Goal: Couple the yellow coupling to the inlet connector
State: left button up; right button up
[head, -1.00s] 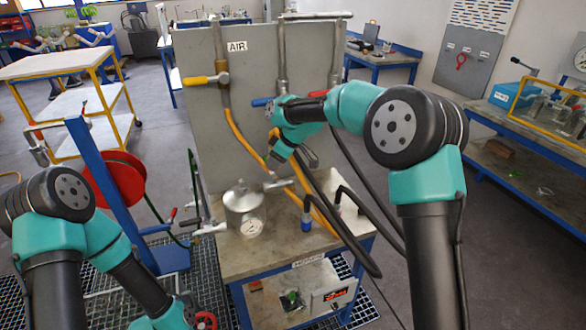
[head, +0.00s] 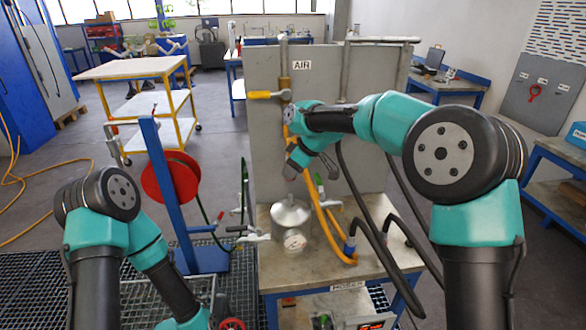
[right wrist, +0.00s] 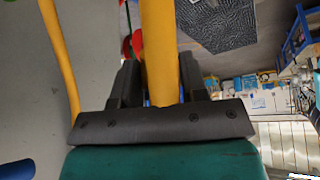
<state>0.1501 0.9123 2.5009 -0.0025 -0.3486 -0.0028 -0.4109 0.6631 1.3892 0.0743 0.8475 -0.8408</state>
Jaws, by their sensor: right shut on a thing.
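My right gripper (head: 291,172) is in front of the grey panel, above the vessel. In the right wrist view its fingers (right wrist: 160,88) are shut on a thick yellow tube-shaped piece (right wrist: 159,45), which I take for the yellow coupling or its hose. The coupling's end cannot be made out. A metal vessel (head: 290,213) with a round gauge (head: 294,240) stands on the bench below. A side fitting (head: 252,238) points left from it; I cannot tell whether this is the inlet connector. My left arm is at the lower left, its gripper out of view.
Yellow hose (head: 318,195) and dark hoses (head: 362,240) run over the bench (head: 315,273). The AIR panel (head: 268,130) carries a yellow-handled valve (head: 268,95). A red reel (head: 170,178) on a blue post stands left of the bench. Open floor lies farther left.

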aim_at(291, 194)
jog(key=shift+f, duration=2.55)
jog(key=shift+f, duration=1.85)
jog(key=o, duration=1.3)
jog(key=v, duration=1.7)
jog(key=shift+r, duration=0.3)
